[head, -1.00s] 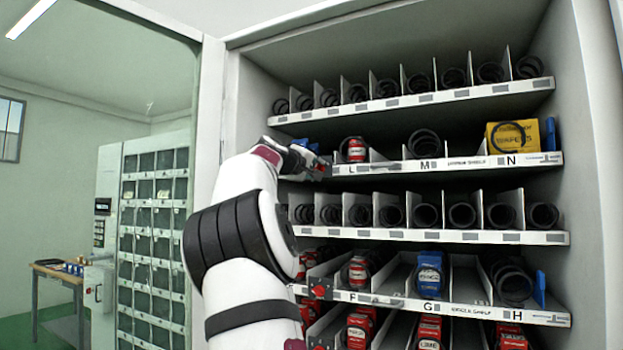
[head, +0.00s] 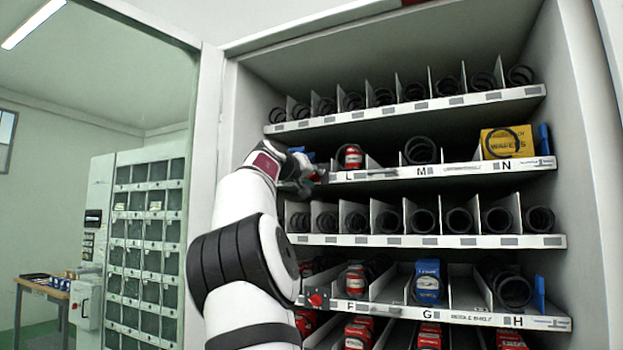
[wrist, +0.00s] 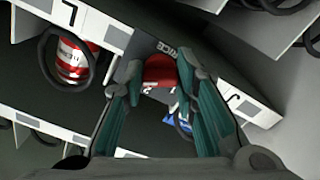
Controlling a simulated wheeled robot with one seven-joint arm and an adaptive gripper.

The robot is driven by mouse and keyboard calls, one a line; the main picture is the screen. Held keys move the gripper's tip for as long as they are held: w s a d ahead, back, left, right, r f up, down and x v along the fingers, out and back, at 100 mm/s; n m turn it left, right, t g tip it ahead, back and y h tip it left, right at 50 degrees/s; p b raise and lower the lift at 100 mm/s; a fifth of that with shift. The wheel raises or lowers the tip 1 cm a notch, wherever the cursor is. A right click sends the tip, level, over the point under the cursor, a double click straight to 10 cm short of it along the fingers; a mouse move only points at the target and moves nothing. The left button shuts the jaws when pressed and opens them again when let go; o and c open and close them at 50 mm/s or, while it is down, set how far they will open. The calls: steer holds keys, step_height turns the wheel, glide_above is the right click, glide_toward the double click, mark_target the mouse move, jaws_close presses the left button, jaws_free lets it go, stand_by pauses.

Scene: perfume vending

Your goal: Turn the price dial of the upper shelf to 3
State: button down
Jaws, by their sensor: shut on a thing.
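In the head view, my gripper (head: 309,179) is at the left end of the upper shelf's front rail (head: 440,171), left of the letter L, and hides the dial. I cannot read the dial's number.
The lower shelf's red dial (head: 317,300) is below my gripper. A red-and-white can (wrist: 75,58) stands in a black coil close by. A yellow wafers box (head: 506,141) is far right on the upper shelf. The cabinet's left wall is close to my arm.

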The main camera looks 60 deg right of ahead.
steer(key=shift+f, duration=0.1)
steer(key=c, duration=1.3)
jaws_free()
steer(key=shift+w+a, duration=0.1)
steer(key=shift+a, duration=0.6)
steer(key=shift+s+a, duration=0.2)
steer(key=shift+a, duration=1.55)
steer(key=shift+s+a, duration=0.2)
steer(key=shift+a, duration=1.5)
steer(key=shift+s+a, duration=0.2)
steer(key=shift+a, duration=1.55)
